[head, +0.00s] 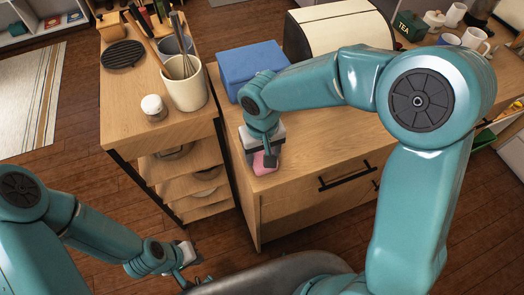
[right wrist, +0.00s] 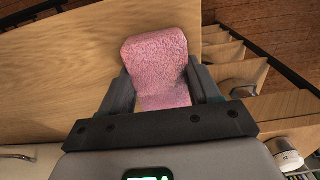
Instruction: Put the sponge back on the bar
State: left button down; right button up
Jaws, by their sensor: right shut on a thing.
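The pink sponge (head: 265,164) is between the fingers of my right gripper (head: 266,156). It is at the near left corner of the wooden counter (head: 315,140), the likely bar. In the right wrist view the sponge (right wrist: 157,65) fills the space between both dark fingers (right wrist: 160,90), with wood behind it. I cannot tell whether the sponge touches the wood. My left gripper (head: 184,265) is low at the bottom left, away from the counter; its jaw opening is unclear.
A blue box (head: 250,63) and a bread bin (head: 340,28) stand behind the right gripper. A TEA tin (head: 408,26) and mugs are farther right. A wooden cart (head: 125,95) at left holds a utensil crock (head: 187,88), a small jar (head: 154,107) and a black trivet (head: 123,54).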

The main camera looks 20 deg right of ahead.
aim_at(262, 156)
jog(key=shift+s+f, duration=0.1)
jog(key=shift+f, duration=0.1)
jog(key=o, duration=0.9)
jog(key=shift+r, duration=0.1)
jog(key=shift+r, duration=0.3)
notch_tip(262, 156, up, 12)
jog(key=shift+f, duration=0.15)
jog(key=shift+s, duration=0.1)
